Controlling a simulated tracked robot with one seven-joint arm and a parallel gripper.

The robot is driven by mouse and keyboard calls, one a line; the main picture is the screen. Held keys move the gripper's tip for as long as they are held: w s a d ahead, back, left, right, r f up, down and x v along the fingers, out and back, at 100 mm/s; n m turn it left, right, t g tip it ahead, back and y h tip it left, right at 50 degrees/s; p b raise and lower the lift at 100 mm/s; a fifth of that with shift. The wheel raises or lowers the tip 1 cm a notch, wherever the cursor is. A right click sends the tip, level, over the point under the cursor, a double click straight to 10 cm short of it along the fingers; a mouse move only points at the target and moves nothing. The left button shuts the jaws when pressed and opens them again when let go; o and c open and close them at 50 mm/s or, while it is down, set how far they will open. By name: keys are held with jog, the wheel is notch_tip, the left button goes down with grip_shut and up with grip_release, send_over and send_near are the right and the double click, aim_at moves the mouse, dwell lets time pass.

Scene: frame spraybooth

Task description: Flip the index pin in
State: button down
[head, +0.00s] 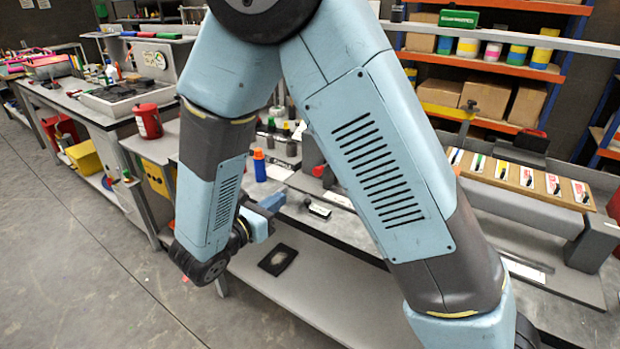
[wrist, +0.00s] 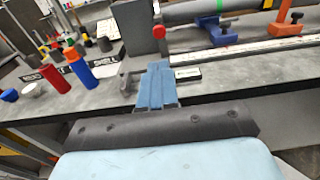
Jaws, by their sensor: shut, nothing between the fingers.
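My gripper (wrist: 155,88) has its blue fingers together with nothing between them. They point over the front edge of the grey bench. In the head view my gripper (head: 268,208) hangs low beside the bench front. A red ball knob (wrist: 159,31) on a dark upright part stands beyond the fingertips, apart from them; it may be the index pin, but I cannot tell. A small black block with a white label (wrist: 188,73) lies just right of the fingertips. A small dark bracket-like part (wrist: 127,82) shows just left of them.
A red bottle (wrist: 48,77) and a blue bottle (wrist: 78,66) stand left on the bench. A dark grey block (wrist: 144,35) stands behind the fingers. The bench front has bare surface.

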aim_at(315, 172)
dwell(0.4)
jog(key=x, duration=1.4)
jog(key=shift+w+a, duration=0.1)
jog(key=shift+a, duration=0.05)
